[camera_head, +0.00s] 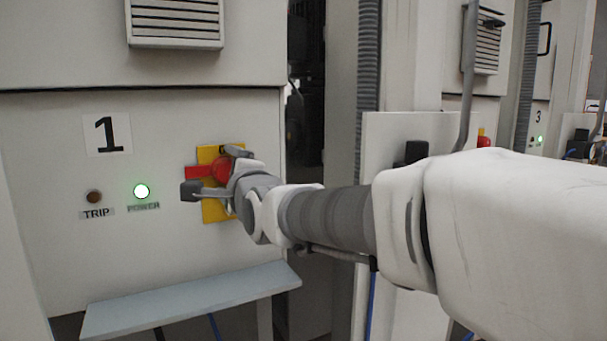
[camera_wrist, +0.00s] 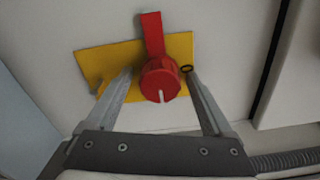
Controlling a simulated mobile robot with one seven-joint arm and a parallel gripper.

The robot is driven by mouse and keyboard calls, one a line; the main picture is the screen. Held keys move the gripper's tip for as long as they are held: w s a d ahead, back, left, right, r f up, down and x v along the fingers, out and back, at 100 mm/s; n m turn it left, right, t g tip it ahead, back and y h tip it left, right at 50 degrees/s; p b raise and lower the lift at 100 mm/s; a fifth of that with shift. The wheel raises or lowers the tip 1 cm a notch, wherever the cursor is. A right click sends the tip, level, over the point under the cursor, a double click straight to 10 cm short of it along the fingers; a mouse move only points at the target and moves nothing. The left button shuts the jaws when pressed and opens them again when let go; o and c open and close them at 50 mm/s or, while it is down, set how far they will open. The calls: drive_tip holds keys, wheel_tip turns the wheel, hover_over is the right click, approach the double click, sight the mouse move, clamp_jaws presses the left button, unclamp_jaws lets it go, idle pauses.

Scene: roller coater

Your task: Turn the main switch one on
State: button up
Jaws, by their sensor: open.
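Main switch one is a red rotary knob (camera_head: 221,170) on a yellow plate (camera_head: 209,209), on the cabinet panel marked 1. Its red handle points left in the head view and up in the wrist view. The wrist view shows the round red knob (camera_wrist: 160,82) with a white mark at its lower edge. My gripper (camera_head: 213,171) is open at the switch. In the wrist view my gripper (camera_wrist: 159,74) has one finger on each side of the knob. I cannot tell whether either finger touches it. My gripper partly hides the plate in the head view.
Left of the switch are a lit green POWER lamp (camera_head: 141,191) and a dark TRIP lamp (camera_head: 94,197). A grey-blue ledge (camera_head: 190,304) juts out below the panel. A dark gap (camera_head: 306,110) lies right of the cabinet. Another cabinet marked 3 stands far right.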

drive_tip(key=p+v, duration=0.2)
drive_tip(key=v, duration=1.5)
drive_tip(key=shift+s, duration=0.2)
drive_tip(key=s+d+f+n+g+h, duration=0.2)
drive_tip(key=d+f+n+g+h, duration=0.35)
drive_tip(key=d+f, duration=0.75)
drive_tip(key=s+d+f+n+g+h, duration=0.4)
drive_tip(key=s+d+f+n, duration=0.3)
drive_tip(key=s+d+n, duration=0.15)
wheel_tip(320, 180, up, 19)
drive_tip(key=s+d+p, duration=0.1)
drive_tip(key=p, duration=1.9)
drive_tip(key=shift+s, duration=0.4)
drive_tip(key=shift+r, duration=0.15)
